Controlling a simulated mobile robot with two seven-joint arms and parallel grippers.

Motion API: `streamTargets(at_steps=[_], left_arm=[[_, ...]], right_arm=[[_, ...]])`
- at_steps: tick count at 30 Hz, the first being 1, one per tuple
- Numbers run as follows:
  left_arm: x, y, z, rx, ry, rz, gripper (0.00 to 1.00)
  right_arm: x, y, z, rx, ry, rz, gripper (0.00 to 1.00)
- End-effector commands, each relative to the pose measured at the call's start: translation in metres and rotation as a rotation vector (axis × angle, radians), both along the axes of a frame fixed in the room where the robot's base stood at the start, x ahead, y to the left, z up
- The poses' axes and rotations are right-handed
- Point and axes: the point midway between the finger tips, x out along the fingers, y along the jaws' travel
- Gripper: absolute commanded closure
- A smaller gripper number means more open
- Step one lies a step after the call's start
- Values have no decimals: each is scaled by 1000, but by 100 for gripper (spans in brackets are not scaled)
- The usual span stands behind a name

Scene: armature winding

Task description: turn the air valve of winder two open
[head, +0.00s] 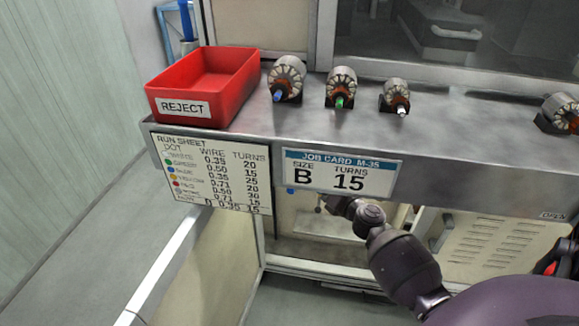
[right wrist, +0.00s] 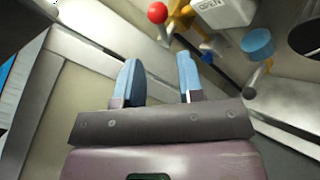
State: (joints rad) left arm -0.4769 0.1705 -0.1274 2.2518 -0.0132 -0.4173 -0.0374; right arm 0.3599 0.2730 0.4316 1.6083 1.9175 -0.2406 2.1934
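No winder number is readable there. My right gripper (right wrist: 158,75) is open and empty, its two blue fingers apart and pointing toward the fitting without touching it. In the head view my right arm reaches under the bench front, and its gripper end (head: 340,206) is mostly hidden below the job card. My left gripper is not in view.
A red REJECT bin (head: 238,83) and several armatures (head: 341,86) stand on the metal bench (head: 240,137). A run sheet (head: 205,174) and a job card (head: 340,172) hang on its front. A blue cylinder (right wrist: 257,43) is right of the fitting in the wrist view.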

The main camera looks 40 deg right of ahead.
Motion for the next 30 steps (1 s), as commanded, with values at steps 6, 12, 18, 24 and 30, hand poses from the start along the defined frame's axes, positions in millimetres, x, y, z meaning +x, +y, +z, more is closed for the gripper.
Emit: streamTargets(at_steps=[6, 12, 18, 24, 30], left_arm=[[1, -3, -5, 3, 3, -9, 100], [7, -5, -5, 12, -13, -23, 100], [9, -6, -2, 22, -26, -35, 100], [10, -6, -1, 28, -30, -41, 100], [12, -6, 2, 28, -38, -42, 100]], right_arm=[[30, -1, -3, -2, 3, 3, 65], [64, -3, -5, -1, 5, 2, 65], [91, -4, -3, -1, 4, 2, 65], [102, -5, -2, -1, 2, 0, 65], [104, -5, 0, 0, 1, 1, 65]])
